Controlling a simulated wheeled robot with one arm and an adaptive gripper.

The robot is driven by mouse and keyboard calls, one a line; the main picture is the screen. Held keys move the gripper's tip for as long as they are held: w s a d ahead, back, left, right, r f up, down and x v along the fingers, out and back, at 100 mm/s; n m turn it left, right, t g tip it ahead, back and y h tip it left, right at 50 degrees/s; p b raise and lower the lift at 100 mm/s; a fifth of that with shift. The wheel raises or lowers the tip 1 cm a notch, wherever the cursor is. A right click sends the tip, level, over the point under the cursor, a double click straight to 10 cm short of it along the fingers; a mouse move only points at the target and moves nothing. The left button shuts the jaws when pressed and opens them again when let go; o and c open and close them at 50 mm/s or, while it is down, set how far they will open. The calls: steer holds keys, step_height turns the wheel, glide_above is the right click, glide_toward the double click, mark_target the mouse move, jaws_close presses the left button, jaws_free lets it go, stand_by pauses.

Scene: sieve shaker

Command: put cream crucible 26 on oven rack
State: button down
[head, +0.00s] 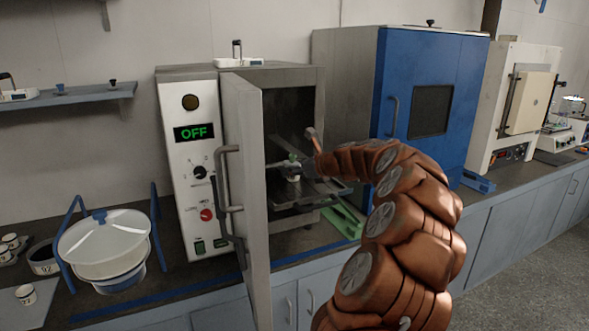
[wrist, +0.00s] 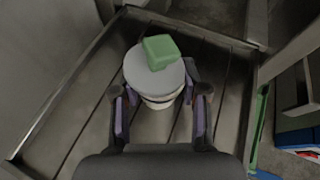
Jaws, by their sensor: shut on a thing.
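A cream crucible (wrist: 160,103) with a pale grey lid and green knob (wrist: 160,51) sits between the fingers of my gripper (wrist: 161,96) in the wrist view. It also shows small in the head view (head: 294,178). No number on it can be read. My gripper (head: 287,166) is shut on it, inside the open oven. The oven rack (wrist: 220,118), a dark slatted surface with a raised rim, lies below the crucible; part of it shows in the head view (head: 318,191). I cannot tell whether the crucible touches the rack.
The oven door (head: 248,190) stands open left of my arm, and the oven display reads OFF. A green object (head: 343,220) lies by the oven's right side. A blue cabinet (head: 430,90) stands further right. A white lidded vessel (head: 105,240) and several small crucibles stand left.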

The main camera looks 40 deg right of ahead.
steer(key=shift+f, duration=0.15)
steer(key=c, duration=0.6)
jaws_free()
steer(key=shift+s+r, duration=0.1)
steer(key=shift+r, duration=0.1)
steer(key=b+v, duration=0.2)
steer(key=v, duration=0.9)
steer(key=shift+s+r, duration=0.15)
steer(key=shift+s, duration=0.2)
